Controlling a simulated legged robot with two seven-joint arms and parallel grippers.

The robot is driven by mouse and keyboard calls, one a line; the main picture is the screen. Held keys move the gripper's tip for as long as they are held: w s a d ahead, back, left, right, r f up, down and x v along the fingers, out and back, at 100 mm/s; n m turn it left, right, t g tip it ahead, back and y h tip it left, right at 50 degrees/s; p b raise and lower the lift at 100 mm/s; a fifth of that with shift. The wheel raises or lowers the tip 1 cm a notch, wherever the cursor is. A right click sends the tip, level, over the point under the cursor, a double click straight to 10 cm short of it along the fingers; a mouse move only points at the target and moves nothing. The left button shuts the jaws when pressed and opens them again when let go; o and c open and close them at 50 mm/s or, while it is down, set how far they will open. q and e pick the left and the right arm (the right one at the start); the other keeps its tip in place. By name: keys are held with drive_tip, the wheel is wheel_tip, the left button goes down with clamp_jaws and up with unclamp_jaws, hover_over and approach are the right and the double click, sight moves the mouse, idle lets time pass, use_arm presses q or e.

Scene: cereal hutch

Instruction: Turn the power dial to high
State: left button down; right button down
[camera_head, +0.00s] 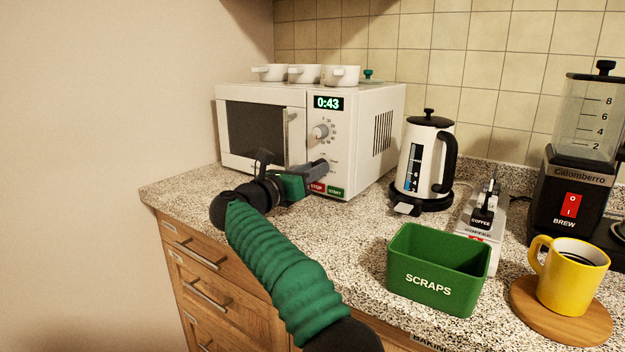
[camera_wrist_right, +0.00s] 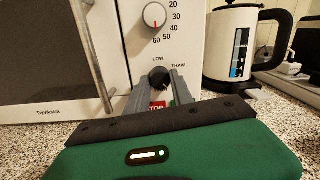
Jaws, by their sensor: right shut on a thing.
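The white microwave (camera_head: 345,160) stands at the back left of the counter, its door shut and its display (camera_head: 328,103) reading 0:43. My right gripper (camera_head: 318,168) reaches its lower control panel. In the right wrist view the dark power dial (camera_wrist_right: 158,76) sits between the fingertips of my right gripper (camera_wrist_right: 160,88), which is shut on it. LOW and THAW show above the dial. Its pointer and the other labels are hidden or too small to read. The timer dial (camera_wrist_right: 154,15) is above, free of the gripper. My left gripper is not in view.
STOP (camera_head: 317,187) and START (camera_head: 335,191) buttons lie just below the gripper. A white kettle (camera_head: 412,160), a green SCRAPS bin (camera_head: 430,288), a coffee machine (camera_head: 560,190) and a yellow mug (camera_head: 572,280) stand to the right. White cups (camera_head: 342,76) sit on top of the microwave.

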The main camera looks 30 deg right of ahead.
drive_tip(key=m+b, duration=0.1)
drive_tip(key=m, duration=0.1)
drive_tip(key=m+b, duration=0.1)
drive_tip(key=m, duration=0.1)
drive_tip(key=shift+w+f+m, duration=0.1)
drive_tip(key=shift+f+m, duration=0.2)
drive_tip(key=shift+f, duration=0.1)
drive_tip(key=shift+r+m+b, duration=0.15)
drive_tip(key=shift+m+b, duration=0.25)
drive_tip(key=shift+m, duration=1.5)
drive_tip(key=c, duration=1.3)
unclamp_jaws()
drive_tip(key=shift+o, duration=0.9)
drive_tip(key=shift+r, duration=0.2)
